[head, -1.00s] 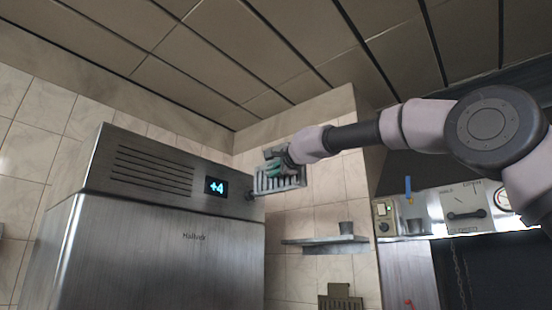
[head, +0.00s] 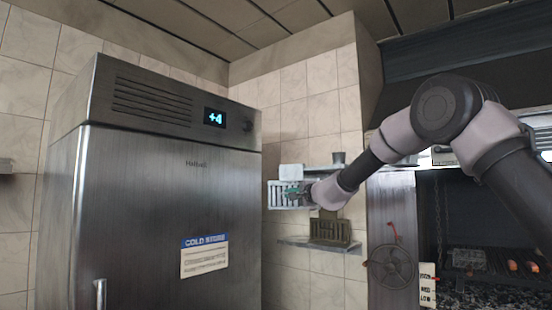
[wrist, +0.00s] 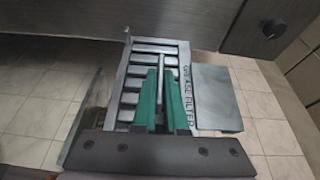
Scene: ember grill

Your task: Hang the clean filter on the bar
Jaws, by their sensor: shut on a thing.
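A grey slatted grease filter (wrist: 128,80) with "GREASE FILTER" lettering fills the middle of the wrist view. My gripper (wrist: 163,85) is shut on it, with the green fingers either side of its thin raised handle. In the head view the pale filter (head: 277,201) hangs from my gripper (head: 295,192), between the steel cabinet and the shelves, and it overlaps the upper shelf in the picture. A second, olive-brown slatted filter (head: 330,231) stands by the lower shelf. I cannot make out the bar for certain.
A tall steel cold cabinet (head: 170,190) stands close on the left. The upper shelf (head: 325,168) holds a grey cup (head: 338,157); the lower shelf (head: 300,242) is below it. A spoked handwheel (head: 390,267) and a grill with embers are at the right.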

